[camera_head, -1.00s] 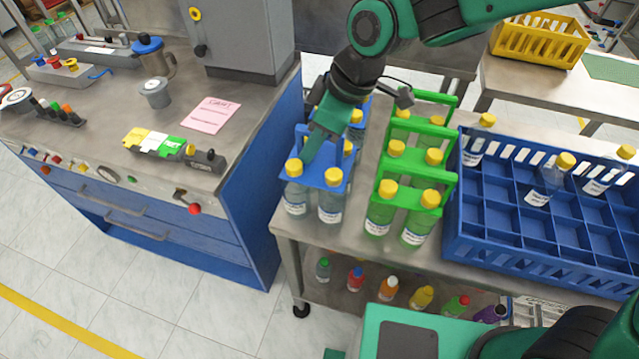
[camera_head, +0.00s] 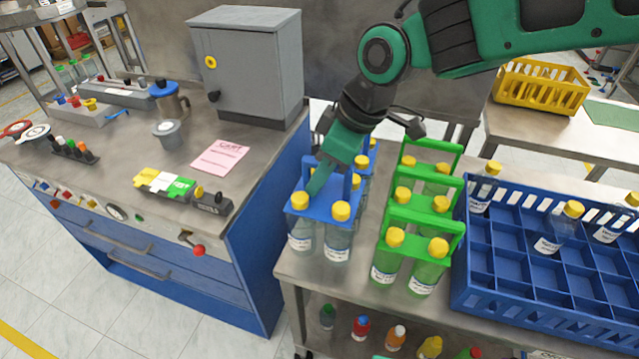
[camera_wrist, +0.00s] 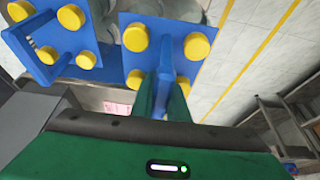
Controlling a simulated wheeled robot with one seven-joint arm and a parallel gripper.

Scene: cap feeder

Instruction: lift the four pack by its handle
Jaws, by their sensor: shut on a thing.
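The blue four pack (camera_head: 322,211) holds clear bottles with yellow caps at the front left of the steel table. Its upright blue handle runs along its middle. My gripper (camera_head: 318,186) comes down from above and is shut on this handle. In the wrist view the handle (camera_wrist: 166,48) stands between the fingers of my gripper (camera_wrist: 166,92), with yellow caps on both sides. The pack looks upright. Its bottle bases appear at or very close to the tabletop; I cannot tell whether there is a gap.
A second blue pack (camera_wrist: 78,42) stands close behind the held one. Green packs (camera_head: 424,226) stand to the right, then a blue crate (camera_head: 480,300) with a few bottles. A workbench (camera_head: 262,190) with a grey box (camera_head: 250,65) is at the left.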

